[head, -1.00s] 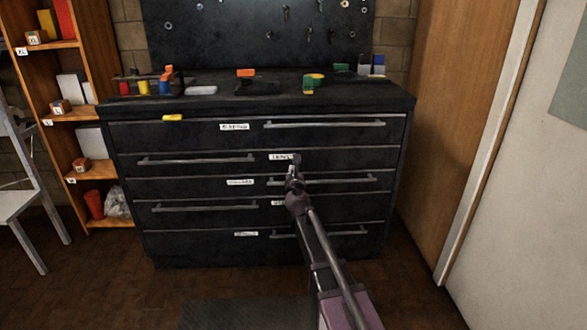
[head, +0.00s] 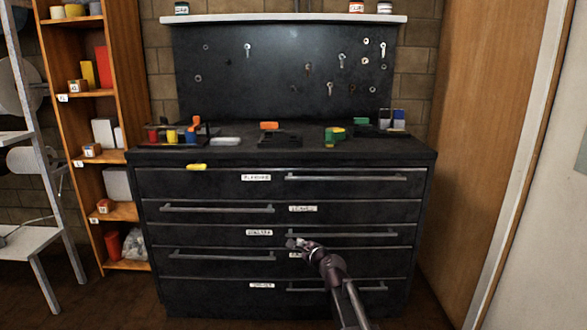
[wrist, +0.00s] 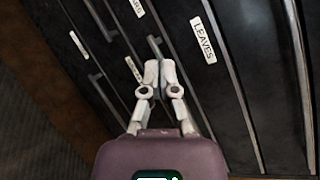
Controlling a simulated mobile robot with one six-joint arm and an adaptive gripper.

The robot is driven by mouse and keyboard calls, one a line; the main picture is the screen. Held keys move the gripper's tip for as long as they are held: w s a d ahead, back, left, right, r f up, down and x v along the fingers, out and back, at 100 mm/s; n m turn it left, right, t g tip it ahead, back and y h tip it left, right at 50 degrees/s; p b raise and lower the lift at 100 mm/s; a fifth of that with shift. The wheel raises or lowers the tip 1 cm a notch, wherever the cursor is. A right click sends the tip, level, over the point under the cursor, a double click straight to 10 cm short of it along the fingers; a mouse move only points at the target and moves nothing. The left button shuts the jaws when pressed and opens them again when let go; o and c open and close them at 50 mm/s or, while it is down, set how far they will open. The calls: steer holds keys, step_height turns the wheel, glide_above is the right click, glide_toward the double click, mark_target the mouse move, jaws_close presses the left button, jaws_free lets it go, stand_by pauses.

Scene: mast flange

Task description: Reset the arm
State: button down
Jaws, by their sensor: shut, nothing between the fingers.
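My gripper (head: 293,243) is in front of the black drawer cabinet (head: 215,236), around the height of its middle drawers. In the wrist view its two pale fingers (wrist: 159,72) are together and hold nothing. Behind them in that view are dark drawer fronts, a handle and a label reading LEAVES (wrist: 203,40). My arm reaches up from the bottom of the head view. I cannot tell the exact gap between the fingertips and the drawer fronts.
The cabinet top carries an orange block (head: 269,125), a green and yellow item (head: 335,134) and several small tools. A wooden shelf (head: 122,210) stands left, a wooden panel (head: 480,130) right. Dark floor lies in front.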

steer(key=s+d+f+n+g+h+p, duration=0.1)
steer(key=s+d+f+n+g, duration=0.1)
steer(key=s+f+n+g, duration=0.35)
steer(key=s+d+f+n+g+h, duration=0.1)
steer(key=s+d+f+n+g, duration=0.2)
steer(key=s+n, duration=0.5)
steer(key=s+d+f+n+g+h+p, duration=0.1)
steer(key=s+d+f+n+g+h, duration=0.15)
steer(key=s+d, duration=0.4)
steer(key=s+d+f+n+g+h+p, duration=0.1)
steer(key=s+d+n+g+h, duration=0.2)
steer(key=s, duration=0.6)
step_height(320, 180, up, 37)
steer(key=p, duration=3.6)
steer(key=shift+p, duration=0.35)
steer(key=shift+d+y, duration=0.1)
steer(key=shift+y, duration=0.15)
